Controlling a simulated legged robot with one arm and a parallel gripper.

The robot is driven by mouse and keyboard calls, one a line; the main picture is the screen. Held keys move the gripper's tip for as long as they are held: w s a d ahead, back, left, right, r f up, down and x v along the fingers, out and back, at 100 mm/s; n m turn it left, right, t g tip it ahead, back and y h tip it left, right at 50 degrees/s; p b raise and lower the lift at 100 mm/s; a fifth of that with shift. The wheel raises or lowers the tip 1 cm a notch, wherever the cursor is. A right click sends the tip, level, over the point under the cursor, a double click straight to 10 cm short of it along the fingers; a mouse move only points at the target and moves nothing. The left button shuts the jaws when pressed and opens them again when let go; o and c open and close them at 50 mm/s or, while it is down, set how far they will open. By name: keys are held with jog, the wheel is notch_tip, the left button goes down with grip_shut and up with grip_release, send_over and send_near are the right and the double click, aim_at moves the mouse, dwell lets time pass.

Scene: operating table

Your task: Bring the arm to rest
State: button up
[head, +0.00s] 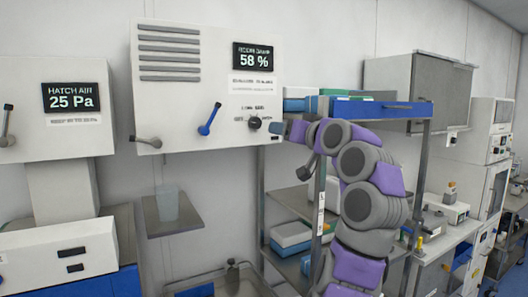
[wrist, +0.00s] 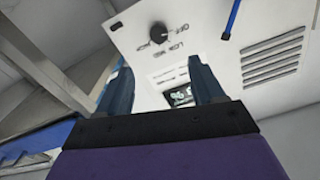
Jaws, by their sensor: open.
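My purple and grey arm (head: 372,195) rises at the right of centre in the head view and bends left at its top. My gripper (head: 279,128) is at the lower right corner of the white wall unit, close to its black knob (head: 254,123). In the wrist view my gripper (wrist: 164,72) has its two dark fingers spread apart with nothing held between them. The knob (wrist: 158,33) shows beyond the fingertips, apart from them, with setting labels around it.
The white wall unit (head: 205,60) has a blue lever (head: 210,118) and a grey lever (head: 146,142). A blue-edged shelf rack (head: 378,110) stands close behind my arm. A small shelf (head: 172,226) holds a clear beaker (head: 166,203). A counter with equipment (head: 450,238) is at right.

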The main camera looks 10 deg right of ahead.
jog(key=s+a+f+m+g+y, duration=0.1)
jog(key=s+a+f+g+y, duration=0.15)
jog(key=a+f+g, duration=0.55)
jog(key=s+a+f+g+h, duration=0.2)
jog(key=s+a+f+g, duration=0.3)
jog(key=s+f, duration=0.85)
jog(key=s+d+f+g+h, duration=0.3)
jog(key=s+f, duration=0.9)
jog(key=s, duration=0.5)
jog(key=s+d+f+g+h, duration=0.2)
jog(key=s+d+f, duration=0.3)
jog(key=s+f, duration=0.8)
jog(key=s+h, duration=0.1)
jog(key=s, duration=0.3)
jog(key=shift+g, duration=0.4)
jog(key=shift+a, duration=0.1)
